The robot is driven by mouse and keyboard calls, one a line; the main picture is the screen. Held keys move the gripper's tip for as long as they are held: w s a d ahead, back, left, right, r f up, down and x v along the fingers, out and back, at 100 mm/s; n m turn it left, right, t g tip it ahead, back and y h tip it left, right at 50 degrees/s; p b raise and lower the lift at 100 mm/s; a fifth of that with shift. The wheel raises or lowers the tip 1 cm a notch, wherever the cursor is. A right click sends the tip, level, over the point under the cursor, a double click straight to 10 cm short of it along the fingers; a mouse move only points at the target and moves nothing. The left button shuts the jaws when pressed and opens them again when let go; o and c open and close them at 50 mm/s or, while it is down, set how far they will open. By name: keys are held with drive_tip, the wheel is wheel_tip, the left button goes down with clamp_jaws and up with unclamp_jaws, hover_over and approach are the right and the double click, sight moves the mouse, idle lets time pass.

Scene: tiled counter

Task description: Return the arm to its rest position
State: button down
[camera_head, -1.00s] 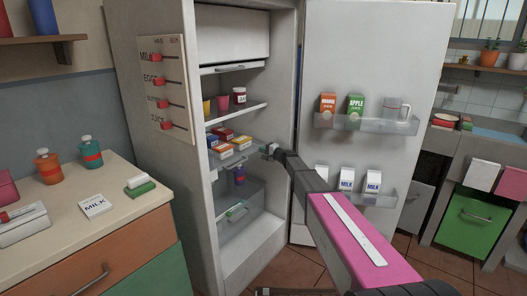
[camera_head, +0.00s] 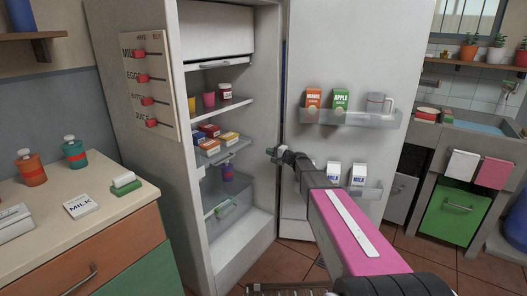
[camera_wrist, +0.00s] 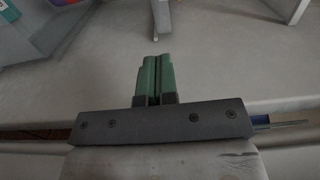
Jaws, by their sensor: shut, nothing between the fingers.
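My arm, with a pink link and a white stripe, reaches forward from the bottom right in the head view. My gripper (camera_head: 272,153) is at its far end, in front of the opening of the fridge (camera_head: 254,240), near the edge of the open fridge door (camera_head: 345,60). In the wrist view my gripper (camera_wrist: 155,62) shows two green fingers pressed together with nothing between them.
The fridge shelves hold several small boxes (camera_head: 210,147) and cups (camera_head: 208,99). The door racks hold cartons (camera_head: 341,100) and a jug (camera_head: 376,104). At left, a counter (camera_head: 120,217) bears bottles (camera_head: 73,153) and a milk card (camera_head: 82,207). A sink unit stands right.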

drive_tip(key=s+d+f+n+g+h, duration=0.1)
drive_tip(key=s+f+n+g+h, duration=0.3)
drive_tip(key=s, duration=0.7)
drive_tip(key=s+f+n+g+h, duration=0.1)
drive_tip(key=s+f+g, duration=0.2)
drive_tip(key=s+f, duration=0.5)
drive_tip(key=s+d+f+n+g+h, duration=0.1)
drive_tip(key=s+d+h, duration=0.3)
drive_tip(key=s, duration=0.7)
drive_tip(key=s+d+f+n+g+h, duration=0.1)
drive_tip(key=s+d+g+h, duration=0.1)
drive_tip(key=s+d+h, duration=0.3)
drive_tip(key=s+d, duration=0.3)
drive_tip(key=s, duration=0.4)
drive_tip(key=shift+d+g+h, duration=0.2)
drive_tip(key=shift+g+h, duration=0.1)
drive_tip(key=c, duration=1.8)
unclamp_jaws()
drive_tip(key=shift+s, duration=0.1)
